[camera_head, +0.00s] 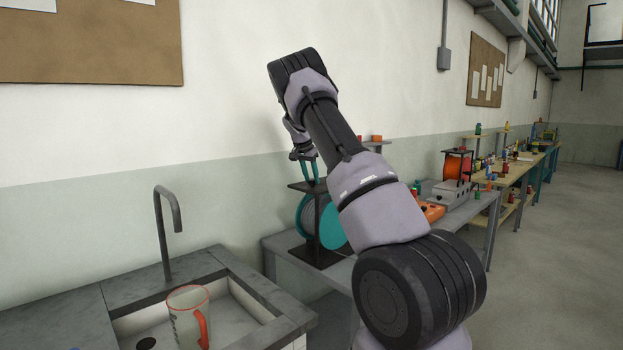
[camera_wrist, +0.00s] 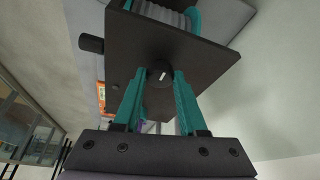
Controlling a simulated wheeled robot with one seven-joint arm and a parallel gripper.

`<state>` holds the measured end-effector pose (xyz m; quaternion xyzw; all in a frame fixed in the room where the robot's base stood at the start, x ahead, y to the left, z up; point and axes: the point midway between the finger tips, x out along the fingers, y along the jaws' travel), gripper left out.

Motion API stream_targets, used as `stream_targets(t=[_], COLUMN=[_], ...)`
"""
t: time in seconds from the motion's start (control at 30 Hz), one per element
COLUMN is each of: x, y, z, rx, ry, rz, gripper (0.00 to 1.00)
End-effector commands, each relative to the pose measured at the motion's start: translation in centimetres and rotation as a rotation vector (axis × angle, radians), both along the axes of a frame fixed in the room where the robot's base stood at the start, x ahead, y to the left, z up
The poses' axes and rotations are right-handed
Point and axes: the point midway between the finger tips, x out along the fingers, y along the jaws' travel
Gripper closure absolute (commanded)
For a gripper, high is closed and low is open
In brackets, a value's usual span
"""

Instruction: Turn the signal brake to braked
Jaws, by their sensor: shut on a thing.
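The signal brake looks to be a small dark knob (camera_wrist: 159,76) with a short white mark, on the black plate (camera_wrist: 190,52) of a reel stand. The mark runs slightly tilted between my two fingers. My gripper (camera_wrist: 161,85) has its teal fingers shut on this knob, one on each side. In the head view my gripper (camera_head: 309,172) points down at the top of the stand (camera_head: 299,187). The reel (camera_head: 331,225) in it has teal flanges, and my arm hides its right part. The knob itself cannot be made out in the head view.
A black cylindrical handle (camera_wrist: 91,43) sticks out from the stand's side. The stand is on a grey bench (camera_head: 283,243) against the wall. A sink with a tap (camera_head: 166,225) and a clear jug (camera_head: 188,315) is at left. Orange and grey equipment (camera_head: 449,193) lies farther right.

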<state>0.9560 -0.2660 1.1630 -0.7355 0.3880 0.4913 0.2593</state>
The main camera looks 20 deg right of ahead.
Motion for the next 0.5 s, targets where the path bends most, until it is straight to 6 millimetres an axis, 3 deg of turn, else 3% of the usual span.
stream_targets(t=[0.4, 0.43, 0.5], x=[0.02, 0.02, 0.02], y=[0.0, 0.0, 0.01], z=[0.06, 0.05, 0.04], rx=[0.0, 0.0, 0.001], ry=[-0.002, -0.002, -0.001], rz=[-0.006, -0.006, -0.005], gripper=[1.0, 0.48, 0.29])
